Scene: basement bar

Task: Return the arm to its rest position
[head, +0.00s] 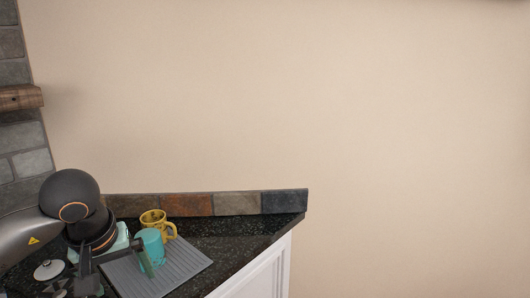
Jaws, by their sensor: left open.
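My left arm comes in from the left edge, low over the dark counter. My left gripper (117,272) is open and points down over the left part of a grey ribbed mat (188,268). One finger overlaps the lower part of a teal mug (153,243) in the picture; I cannot tell whether it touches it. No object shows held between the fingers. A yellow mug (165,220) with dark marks stands just behind the teal mug. My right gripper is not in view.
The dark speckled counter (240,243) ends at a white cabinet (268,275) on the right. A low tile backsplash (237,204) runs behind it. A whitish round item with a dark knob (48,270) lies left of the gripper. A wooden shelf (20,98) juts out upper left.

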